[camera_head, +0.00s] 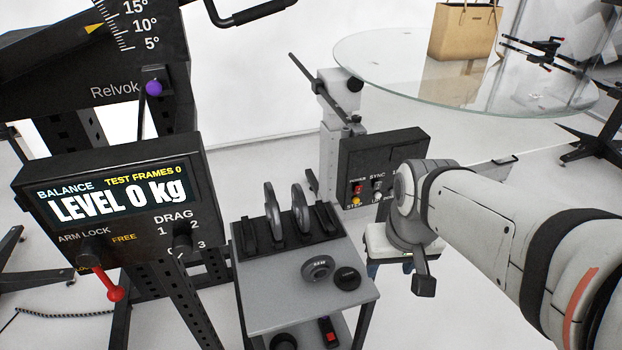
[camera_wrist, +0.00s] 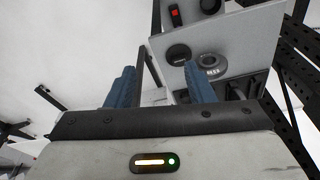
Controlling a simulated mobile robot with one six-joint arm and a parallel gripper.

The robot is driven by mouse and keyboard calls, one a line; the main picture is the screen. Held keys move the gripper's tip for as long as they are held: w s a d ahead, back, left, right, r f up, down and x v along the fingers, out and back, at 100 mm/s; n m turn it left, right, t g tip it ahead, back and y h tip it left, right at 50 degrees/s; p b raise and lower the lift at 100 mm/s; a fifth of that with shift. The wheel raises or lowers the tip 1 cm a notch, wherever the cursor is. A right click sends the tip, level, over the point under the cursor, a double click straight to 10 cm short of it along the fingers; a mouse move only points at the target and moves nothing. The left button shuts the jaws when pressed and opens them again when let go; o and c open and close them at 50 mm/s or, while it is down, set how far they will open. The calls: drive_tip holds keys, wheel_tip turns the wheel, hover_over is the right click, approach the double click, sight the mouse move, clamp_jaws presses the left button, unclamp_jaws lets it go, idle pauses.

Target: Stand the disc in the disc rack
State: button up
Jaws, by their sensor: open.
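A grey ring-shaped disc (camera_head: 317,268) with a dark centre and pale lettering lies flat on a small grey table. It also shows in the wrist view (camera_wrist: 212,64), beyond the right finger. The black disc rack (camera_head: 249,238) stands along the table's back edge and holds two dark discs (camera_head: 273,211) upright. In the wrist view the rack is partly hidden by my gripper. My gripper (camera_wrist: 160,80) has two blue fingers spread apart with nothing between them. In the head view it is to the right of the table, its fingers mostly hidden.
A smaller black round piece (camera_head: 347,279) lies beside the grey disc. The table's front top (camera_head: 275,310) is bare. A black control box (camera_head: 382,165) stands behind, and a display panel (camera_head: 115,205) with a red lever is at left. A glass turntable (camera_head: 400,75) is at upper right.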

drive_tip(key=shift+o, duration=0.7)
drive_tip(key=shift+w+f+n, duration=0.3)
drive_tip(key=shift+w+n, duration=0.05)
drive_tip(key=shift+n, duration=0.25)
drive_tip(key=n+g+y+b, duration=0.3)
drive_tip(key=n+y, duration=0.1)
drive_tip(key=n, duration=1.5)
approach(320, 257)
drive_tip(key=x, duration=0.4)
drive_tip(key=shift+a+f, duration=0.25)
drive_tip(key=shift+f, duration=0.1)
drive_tip(key=shift+w+a+f, duration=0.1)
drive_tip(key=shift+a+f, duration=0.05)
drive_tip(key=shift+f, duration=0.05)
drive_tip(key=shift+a+f+n, duration=0.15)
drive_tip(key=shift+f+n, duration=0.15)
drive_tip(key=shift+f, duration=0.05)
drive_tip(key=x, duration=0.4)
drive_tip(key=b+x, duration=0.1)
drive_tip(key=x, duration=0.2)
drive_tip(key=shift+s, duration=0.25)
drive_tip(key=shift+d, duration=0.25)
clamp_jaws()
